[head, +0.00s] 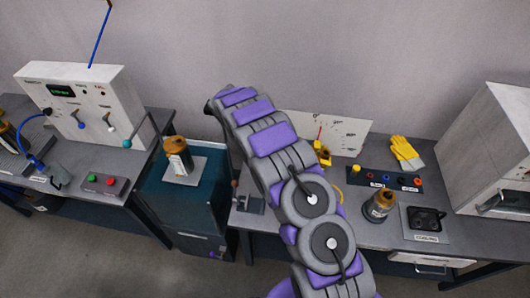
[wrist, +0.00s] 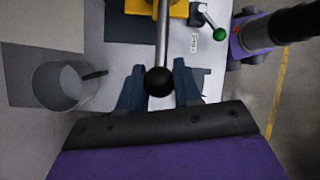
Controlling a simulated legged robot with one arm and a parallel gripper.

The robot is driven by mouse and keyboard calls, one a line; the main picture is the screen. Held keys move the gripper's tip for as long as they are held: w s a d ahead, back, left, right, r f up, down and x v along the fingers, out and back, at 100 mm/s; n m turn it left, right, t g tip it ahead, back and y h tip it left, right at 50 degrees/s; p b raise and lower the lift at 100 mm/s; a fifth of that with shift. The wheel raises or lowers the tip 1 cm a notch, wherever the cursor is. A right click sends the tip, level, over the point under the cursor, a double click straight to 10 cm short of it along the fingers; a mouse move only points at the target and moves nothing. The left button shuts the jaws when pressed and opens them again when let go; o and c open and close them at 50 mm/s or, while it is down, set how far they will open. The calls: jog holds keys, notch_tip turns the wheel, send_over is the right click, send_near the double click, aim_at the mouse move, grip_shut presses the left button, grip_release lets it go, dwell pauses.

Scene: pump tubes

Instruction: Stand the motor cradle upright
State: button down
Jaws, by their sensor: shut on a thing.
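In the wrist view a yellow body (wrist: 178,9) is cut off by the top edge; it may be part of the motor cradle, but I cannot tell. A grey rod (wrist: 163,38) runs from it to a black ball knob (wrist: 159,81). My gripper (wrist: 158,88) has its dark blue fingers on either side of this knobbed lever and is shut on it. In the head view a small yellow piece (head: 323,156) shows beside my arm. My gripper and the lever are hidden behind my arm there.
The wrist view shows a grey cup (wrist: 64,86) at left and a green-knobbed lever (wrist: 219,34) at upper right. In the head view a brown-topped motor (head: 380,206), a cooling pad (head: 426,219) and yellow gloves (head: 405,152) are on the right bench. Another motor (head: 176,157) stands on the teal cabinet.

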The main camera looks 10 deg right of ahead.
jog(key=shift+f+h, duration=0.5)
jog(key=shift+f, duration=1.2)
jog(key=c, duration=1.1)
grip_release()
jog(key=shift+f, duration=0.1)
jog(key=shift+o, duration=1.3)
jog(key=shift+w+f, duration=0.1)
jog(key=shift+w, duration=0.1)
jog(key=shift+o, duration=0.2)
jog(key=shift+s, duration=0.15)
jog(key=shift+a, duration=0.1)
jog(key=p+v, duration=0.1)
jog(key=v, duration=1.6)
jog(key=shift+w+r, duration=0.2)
jog(key=shift+w, duration=0.2)
